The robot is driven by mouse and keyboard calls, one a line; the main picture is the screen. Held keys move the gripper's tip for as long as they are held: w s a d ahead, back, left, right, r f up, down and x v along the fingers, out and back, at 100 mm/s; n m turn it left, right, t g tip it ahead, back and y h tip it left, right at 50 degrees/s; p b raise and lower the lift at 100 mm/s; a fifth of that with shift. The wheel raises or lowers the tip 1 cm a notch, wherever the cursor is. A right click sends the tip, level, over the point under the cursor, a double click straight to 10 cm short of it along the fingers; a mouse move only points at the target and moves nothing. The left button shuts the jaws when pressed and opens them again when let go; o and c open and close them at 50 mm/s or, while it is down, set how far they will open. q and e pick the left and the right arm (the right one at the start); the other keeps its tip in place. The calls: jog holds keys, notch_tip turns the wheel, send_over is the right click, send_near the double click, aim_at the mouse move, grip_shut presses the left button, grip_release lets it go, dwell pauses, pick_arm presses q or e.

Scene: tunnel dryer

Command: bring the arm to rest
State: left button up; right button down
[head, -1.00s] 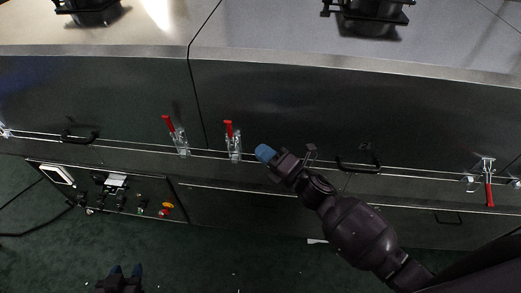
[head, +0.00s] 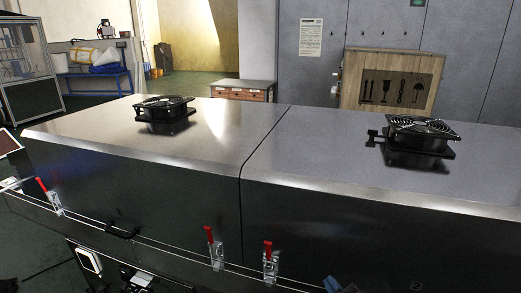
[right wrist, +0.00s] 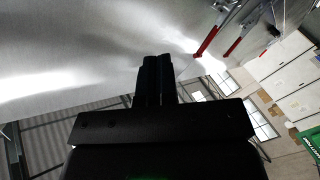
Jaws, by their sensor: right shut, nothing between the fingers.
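My right gripper (head: 332,285) shows only as a blue tip at the bottom edge of the head view, in front of the dryer's front panel; the rest of the arm is cut off. In the right wrist view its two black fingers (right wrist: 158,75) lie together, shut and empty. The dryer's metal panel (right wrist: 60,60) fills the upper left behind them, with red-handled latches (right wrist: 208,42) beyond the fingers to the right. I cannot tell the exact gap to the panel. My left gripper is in neither view.
The tunnel dryer (head: 205,125) spans the head view, with black fans (head: 165,106) (head: 422,134) on top. Red latches (head: 210,235) (head: 269,250) and a handle (head: 121,231) stick out from its front. A wooden crate (head: 392,80) and a blue table (head: 95,82) stand behind.

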jog(key=s+d+f+m+g+h, duration=0.2)
jog(key=s+d+f+m, duration=0.3)
jog(key=s, duration=0.5)
jog(key=s+d+f+m+g+h, duration=0.2)
jog(key=s+d+f+m, duration=0.3)
jog(key=s, duration=0.5)
notch_tip(320, 180, down, 2)
jog(key=shift+s+f+g+h, duration=0.1)
jog(key=shift+s+g+h, duration=0.15)
jog(key=shift+g+h, duration=0.2)
